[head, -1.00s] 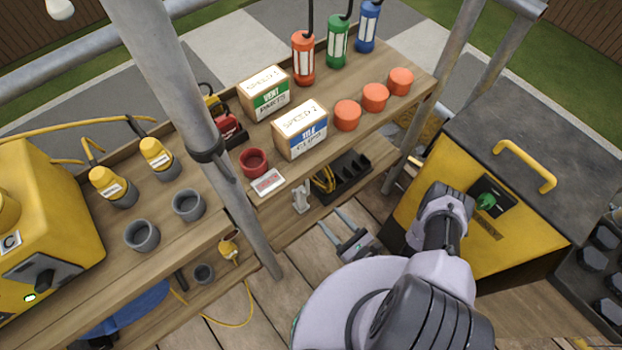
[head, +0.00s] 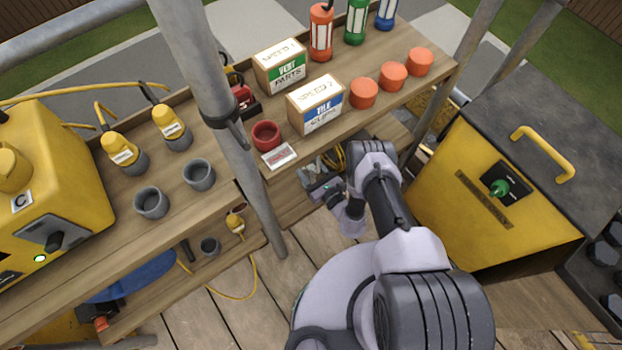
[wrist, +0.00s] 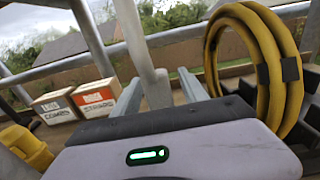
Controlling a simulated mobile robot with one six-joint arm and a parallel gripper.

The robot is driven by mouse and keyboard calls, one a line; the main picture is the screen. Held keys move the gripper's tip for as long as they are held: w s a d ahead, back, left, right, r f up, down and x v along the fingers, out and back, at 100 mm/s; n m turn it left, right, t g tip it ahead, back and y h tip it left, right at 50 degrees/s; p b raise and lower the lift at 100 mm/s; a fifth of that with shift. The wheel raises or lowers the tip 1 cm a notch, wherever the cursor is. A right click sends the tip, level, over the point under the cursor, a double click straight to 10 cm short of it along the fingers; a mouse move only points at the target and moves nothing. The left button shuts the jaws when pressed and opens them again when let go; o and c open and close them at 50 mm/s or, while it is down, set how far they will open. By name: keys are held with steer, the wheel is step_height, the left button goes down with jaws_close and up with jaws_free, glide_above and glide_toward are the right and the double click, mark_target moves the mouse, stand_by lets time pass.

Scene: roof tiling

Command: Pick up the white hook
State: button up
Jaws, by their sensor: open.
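My gripper is open. In the head view my gripper (head: 322,187) is low beside the front edge of the workbench (head: 345,135), below the red cup and the small label card. There the hook is mostly hidden behind my gripper.
A coiled yellow hose (wrist: 262,65) hangs close to the right of my gripper. Two labelled boxes (wrist: 95,98) stand at the left in the wrist view. A metal pole (head: 225,120) stands left of my arm, and a yellow cabinet (head: 455,225) stands to the right.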

jaws_close()
stand_by(1.4)
